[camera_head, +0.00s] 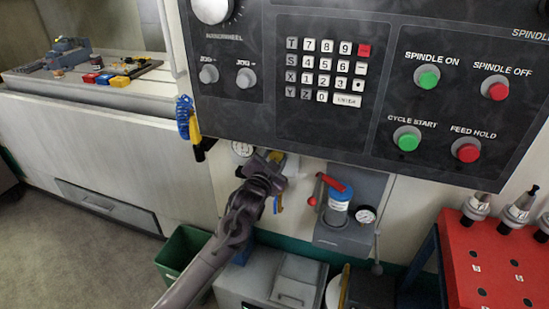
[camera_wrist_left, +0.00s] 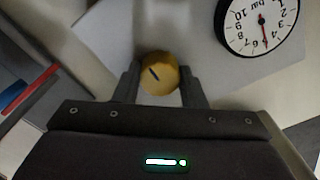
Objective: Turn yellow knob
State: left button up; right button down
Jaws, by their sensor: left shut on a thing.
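The yellow knob (camera_wrist_left: 159,75) is round, with a short dark mark on its face, and shows in the middle of the left wrist view. My left gripper (camera_wrist_left: 160,88) is shut on it, one finger on each side. In the head view my left gripper (camera_head: 278,163) reaches the machine front below the control panel and hides most of the knob. My right gripper is in neither view.
A pressure gauge (camera_wrist_left: 262,25) sits close to the knob's right in the wrist view. The control panel (camera_head: 270,110) overhangs above. A unit with a red lever (camera_head: 331,182) is right of my gripper. A green bin (camera_head: 181,252) stands below left, a red tool cart (camera_head: 480,262) at right.

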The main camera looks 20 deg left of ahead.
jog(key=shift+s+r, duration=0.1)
pick_arm(q)
jog(key=shift+n+p, duration=0.35)
jog(key=shift+n, duration=0.75)
jog(key=n+p, duration=0.1)
jog(key=n, duration=0.1)
jog(key=shift+n, duration=0.4)
jog(key=shift+n+p, duration=0.35)
jog(key=shift+n, duration=0.45)
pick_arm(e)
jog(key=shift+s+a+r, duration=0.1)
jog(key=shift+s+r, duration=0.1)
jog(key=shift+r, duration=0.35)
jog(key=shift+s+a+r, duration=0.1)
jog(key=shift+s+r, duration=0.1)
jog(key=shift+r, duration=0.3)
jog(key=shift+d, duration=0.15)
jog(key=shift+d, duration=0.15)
pick_arm(q)
jog(key=o, duration=1)
